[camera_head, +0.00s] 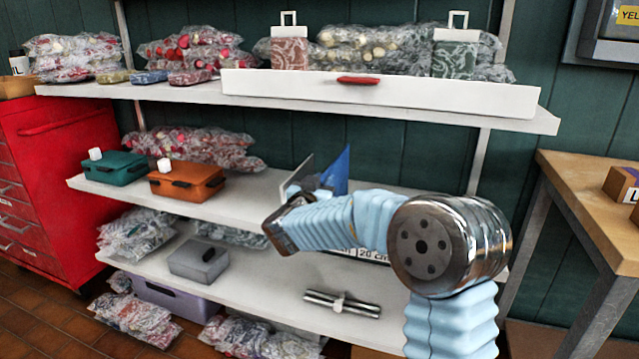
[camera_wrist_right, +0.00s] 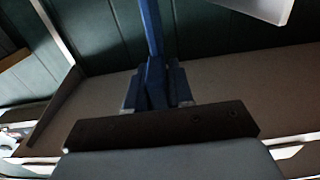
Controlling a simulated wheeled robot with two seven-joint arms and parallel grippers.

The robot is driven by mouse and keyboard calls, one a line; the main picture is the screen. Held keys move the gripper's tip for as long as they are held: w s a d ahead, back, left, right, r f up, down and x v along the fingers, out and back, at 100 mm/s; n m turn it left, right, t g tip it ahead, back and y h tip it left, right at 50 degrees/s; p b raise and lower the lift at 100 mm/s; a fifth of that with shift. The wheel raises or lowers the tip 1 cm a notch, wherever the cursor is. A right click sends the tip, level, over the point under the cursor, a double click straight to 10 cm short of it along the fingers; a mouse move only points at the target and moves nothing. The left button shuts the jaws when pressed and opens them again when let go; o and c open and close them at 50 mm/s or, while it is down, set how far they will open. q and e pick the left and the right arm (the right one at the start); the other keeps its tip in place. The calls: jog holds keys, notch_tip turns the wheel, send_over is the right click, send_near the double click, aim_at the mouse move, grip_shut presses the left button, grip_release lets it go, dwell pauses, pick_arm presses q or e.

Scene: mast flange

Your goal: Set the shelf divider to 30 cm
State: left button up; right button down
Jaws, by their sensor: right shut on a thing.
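The blue shelf divider (camera_head: 337,172) stands upright on the middle shelf (camera_head: 235,207), its pointed top showing behind my right arm in the head view. In the right wrist view the divider (camera_wrist_right: 152,35) is an upright blue plate seen nearly edge-on. My right gripper (camera_wrist_right: 157,88) is shut on its near edge. In the head view my right forearm hides the fingers and the divider's lower part. My left gripper is not in view.
A thin grey upright plate (camera_head: 297,175) stands left of the divider. Teal (camera_head: 115,168) and orange (camera_head: 187,180) boxes sit further left on that shelf. A white drawer (camera_head: 440,92) is above. A metal rod bundle (camera_head: 342,304) lies below. A wooden table (camera_head: 590,185) stands right.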

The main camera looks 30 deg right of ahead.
jog(key=s+d, duration=1.2)
jog(key=s, duration=0.2)
jog(key=shift+s+d+b, duration=0.3)
jog(key=shift+s+b, duration=0.05)
jog(key=shift+b, duration=0.05)
jog(key=c, duration=1.1)
grip_release()
jog(key=v, duration=1.4)
jog(key=shift+w, duration=0.1)
